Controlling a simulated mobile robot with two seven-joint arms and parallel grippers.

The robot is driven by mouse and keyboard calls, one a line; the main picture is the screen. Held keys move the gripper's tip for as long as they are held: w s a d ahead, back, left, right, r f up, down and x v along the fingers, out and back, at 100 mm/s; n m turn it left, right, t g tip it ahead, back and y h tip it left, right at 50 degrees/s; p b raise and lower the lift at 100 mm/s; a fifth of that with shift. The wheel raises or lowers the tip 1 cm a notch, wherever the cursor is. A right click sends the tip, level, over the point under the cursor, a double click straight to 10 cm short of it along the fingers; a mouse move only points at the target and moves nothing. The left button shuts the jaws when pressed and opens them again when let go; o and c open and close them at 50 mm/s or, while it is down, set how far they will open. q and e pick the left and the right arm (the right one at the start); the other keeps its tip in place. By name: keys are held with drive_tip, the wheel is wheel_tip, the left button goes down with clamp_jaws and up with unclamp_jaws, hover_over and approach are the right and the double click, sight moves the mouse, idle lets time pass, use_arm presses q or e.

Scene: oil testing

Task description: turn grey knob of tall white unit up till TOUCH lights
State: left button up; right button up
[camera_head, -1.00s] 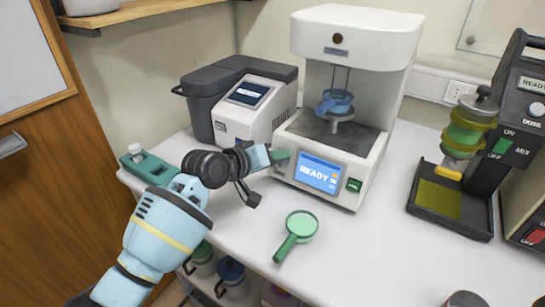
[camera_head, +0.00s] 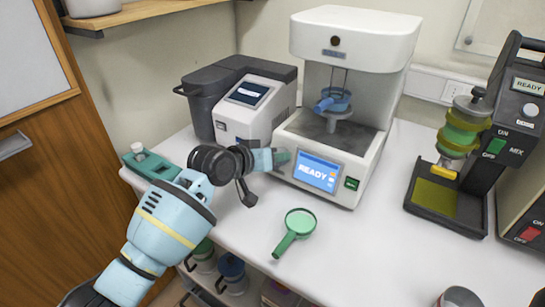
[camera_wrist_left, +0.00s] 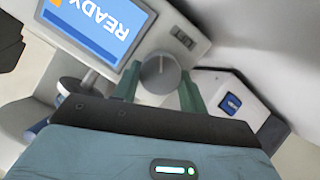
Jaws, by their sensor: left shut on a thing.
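The tall white unit (camera_head: 375,45) stands at the back middle of the bench. Its screen (camera_head: 317,172) reads READY. My left gripper (camera_head: 281,157) is at the left of its front base, beside the screen. In the left wrist view the grey knob (camera_wrist_left: 160,73) sits between the green fingertips of my left gripper, which is shut on it. In the head view the fingers hide the knob. A blue dish (camera_head: 335,100) is inside the unit under the hood. My right gripper is not in view.
A grey and white device (camera_head: 255,105) stands close on the left. A green magnifier (camera_head: 295,230) lies in front on the white bench. A black mixer stand (camera_head: 445,205) with a green-yellow jar (camera_head: 462,135) is on the right. A green box (camera_head: 150,165) sits at the left edge.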

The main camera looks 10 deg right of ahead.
use_arm(q)
drive_tip(key=o, duration=0.7)
drive_tip(key=p+v, duration=0.1)
drive_tip(key=v, duration=0.7)
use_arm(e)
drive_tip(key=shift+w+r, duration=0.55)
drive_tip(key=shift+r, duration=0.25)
use_arm(q)
drive_tip(key=shift+w, duration=0.1)
